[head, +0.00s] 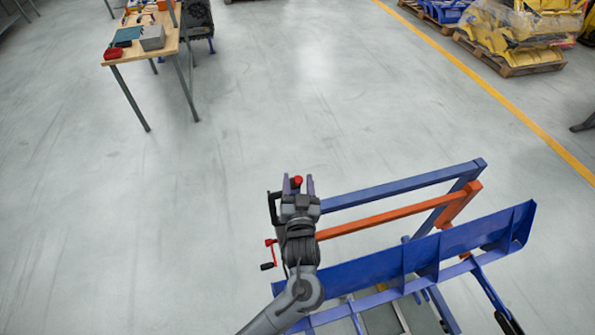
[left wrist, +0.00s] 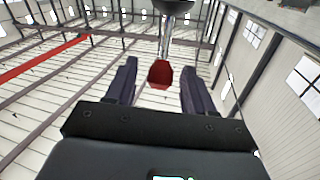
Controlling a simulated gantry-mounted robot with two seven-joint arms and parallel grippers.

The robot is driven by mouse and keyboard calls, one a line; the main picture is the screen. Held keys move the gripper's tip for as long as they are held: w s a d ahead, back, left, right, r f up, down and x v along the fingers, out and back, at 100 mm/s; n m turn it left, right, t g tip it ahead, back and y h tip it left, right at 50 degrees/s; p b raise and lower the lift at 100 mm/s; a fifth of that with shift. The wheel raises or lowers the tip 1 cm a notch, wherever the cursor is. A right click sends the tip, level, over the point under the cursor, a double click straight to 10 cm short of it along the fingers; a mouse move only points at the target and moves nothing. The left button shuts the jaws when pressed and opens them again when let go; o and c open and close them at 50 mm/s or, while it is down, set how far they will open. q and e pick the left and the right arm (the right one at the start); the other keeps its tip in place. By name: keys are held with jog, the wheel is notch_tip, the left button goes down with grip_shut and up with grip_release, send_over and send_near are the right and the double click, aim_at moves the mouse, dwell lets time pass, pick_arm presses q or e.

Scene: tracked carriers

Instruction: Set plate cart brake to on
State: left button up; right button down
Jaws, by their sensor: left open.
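The plate cart (head: 400,264) is a blue frame with an orange bar (head: 398,217), at the lower right of the head view. A red knob (head: 297,180) shows at the tips of my left gripper (head: 298,187), by the cart's left end. In the left wrist view the red knob (left wrist: 160,74) sits on a metal stem between the two dark fingers of my left gripper (left wrist: 160,85), with visible gaps on both sides. The fingers are open. My gripper and arm hide part of the cart's left end. I cannot tell the brake setting. My right gripper is not in view.
A red crank with a black grip (head: 267,265) sticks out left of the cart, close to my left arm. A wooden workbench (head: 148,47) stands at the upper left. Pallets with yellow parts (head: 515,35) are at the upper right. The grey floor between is clear.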

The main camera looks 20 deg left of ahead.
pick_arm(q)
jog(key=shift+x, duration=1.55)
jog(key=shift+c, duration=0.3)
grip_shut()
